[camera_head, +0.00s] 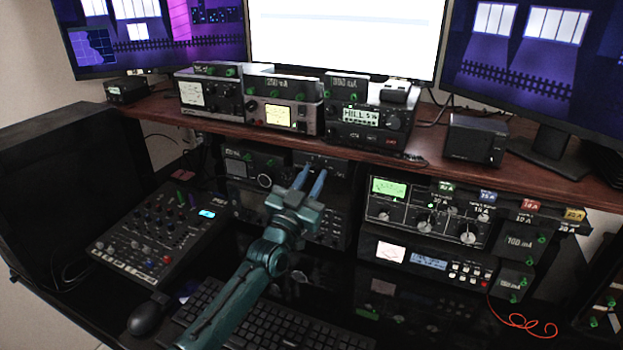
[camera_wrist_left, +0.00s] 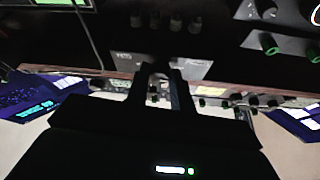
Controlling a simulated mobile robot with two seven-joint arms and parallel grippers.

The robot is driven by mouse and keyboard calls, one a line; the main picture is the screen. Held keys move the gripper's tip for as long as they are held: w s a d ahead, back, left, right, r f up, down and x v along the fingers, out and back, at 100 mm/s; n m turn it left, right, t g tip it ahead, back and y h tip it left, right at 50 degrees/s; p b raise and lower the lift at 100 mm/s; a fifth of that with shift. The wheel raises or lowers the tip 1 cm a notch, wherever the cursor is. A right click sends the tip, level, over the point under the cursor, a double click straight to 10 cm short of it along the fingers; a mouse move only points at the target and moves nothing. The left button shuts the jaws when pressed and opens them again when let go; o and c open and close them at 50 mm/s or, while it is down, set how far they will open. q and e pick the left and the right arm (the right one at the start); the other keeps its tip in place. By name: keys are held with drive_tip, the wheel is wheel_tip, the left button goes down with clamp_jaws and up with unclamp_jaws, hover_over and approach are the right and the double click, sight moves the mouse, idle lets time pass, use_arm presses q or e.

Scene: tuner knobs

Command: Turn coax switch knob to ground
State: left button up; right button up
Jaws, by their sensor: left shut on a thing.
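The box with the coax switch, as far as I can tell, is the small black box (camera_head: 340,168) under the wooden shelf, behind my fingertips. My left gripper (camera_head: 312,174) reaches up to its front, the two fingers a narrow gap apart and closed on a small knob. The knob is hidden between the fingers, so its pointer and setting cannot be read. In the left wrist view, which is upside down, the fingers (camera_wrist_left: 163,68) meet a dark panel with a grey labelled face (camera_wrist_left: 198,70). My right gripper is not in view.
Radios (camera_head: 275,110) and a small black box (camera_head: 474,140) stand on the wooden shelf (camera_head: 420,162) above. A tuner with a green display (camera_head: 388,188) stands to the right. A mixer (camera_head: 150,235), mouse (camera_head: 147,318) and keyboard (camera_head: 260,320) lie on the desk.

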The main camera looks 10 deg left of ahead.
use_arm(q)
drive_tip(key=o, duration=1)
use_arm(e)
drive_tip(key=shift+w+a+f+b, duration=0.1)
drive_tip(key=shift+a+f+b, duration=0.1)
drive_tip(key=shift+b, duration=0.45)
use_arm(q)
drive_tip(key=v, duration=1.3)
drive_tip(key=shift+f, duration=0.1)
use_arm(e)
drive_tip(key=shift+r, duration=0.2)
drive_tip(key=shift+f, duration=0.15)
